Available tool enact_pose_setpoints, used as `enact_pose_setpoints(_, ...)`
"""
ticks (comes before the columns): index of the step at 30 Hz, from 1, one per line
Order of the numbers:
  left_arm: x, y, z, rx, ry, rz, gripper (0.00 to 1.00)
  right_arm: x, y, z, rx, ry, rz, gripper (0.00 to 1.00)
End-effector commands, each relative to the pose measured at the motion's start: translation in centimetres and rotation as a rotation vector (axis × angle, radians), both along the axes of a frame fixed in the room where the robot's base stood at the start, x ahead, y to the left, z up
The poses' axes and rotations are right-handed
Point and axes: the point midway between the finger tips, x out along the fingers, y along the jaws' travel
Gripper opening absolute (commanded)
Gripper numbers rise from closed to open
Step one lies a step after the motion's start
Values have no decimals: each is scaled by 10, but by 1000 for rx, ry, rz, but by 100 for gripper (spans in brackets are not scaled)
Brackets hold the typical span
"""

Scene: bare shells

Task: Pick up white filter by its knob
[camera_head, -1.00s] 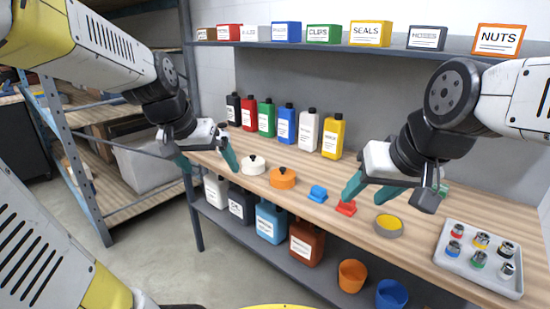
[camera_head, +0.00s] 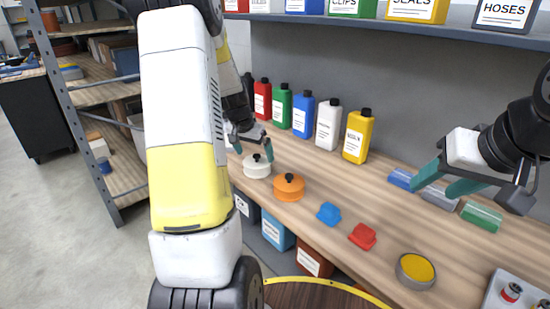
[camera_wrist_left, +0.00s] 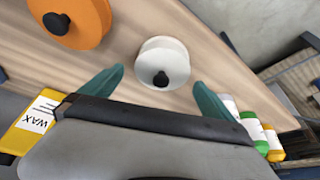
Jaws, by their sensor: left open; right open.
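The white filter (camera_head: 257,170), a low round white piece with a black knob on top, stands on the wooden workbench in the head view. In the left wrist view the white filter (camera_wrist_left: 163,52) and its black knob (camera_wrist_left: 161,79) lie between the spread fingertips. My left gripper (camera_head: 252,146) is open and empty, just above the filter, with teal fingers on either side of the knob; I cannot tell whether they touch it. The left wrist view also shows this gripper (camera_wrist_left: 158,77). My right gripper (camera_head: 432,184) is open and empty above the bench at the right.
An orange filter (camera_head: 289,190) stands close beside the white one. Blue (camera_head: 328,213) and red (camera_head: 362,236) pieces and a grey-yellow round piece (camera_head: 415,270) sit further right. Several bottles, including a yellow one (camera_head: 358,138), line the back. My left arm covers part of the view.

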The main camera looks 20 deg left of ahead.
Motion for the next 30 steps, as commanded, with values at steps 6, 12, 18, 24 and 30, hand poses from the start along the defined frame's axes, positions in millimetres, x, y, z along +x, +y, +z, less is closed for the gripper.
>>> enact_pose_setpoints(6, 19, 1, -27, -1, 3, 1, 100, 0, 0, 0, 0, 0, 0, 50)
enact_pose_setpoints(12, 26, 1, -44, 0, 1, 1, 100, 0, 0, 0, 0, 0, 0, 50)
enact_pose_setpoints(18, 27, 0, -45, -1, -1, 1, 100, 0, 0, 0, 0, 0, 0, 50)
enact_pose_setpoints(24, 27, 0, -44, 0, 0, 0, 67, 0, 0, 0, 0, 0, 0, 50)
enact_pose_setpoints(30, 27, 0, -44, 0, -1, 0, 46, 0, 0, 0, 0, 0, 0, 50)
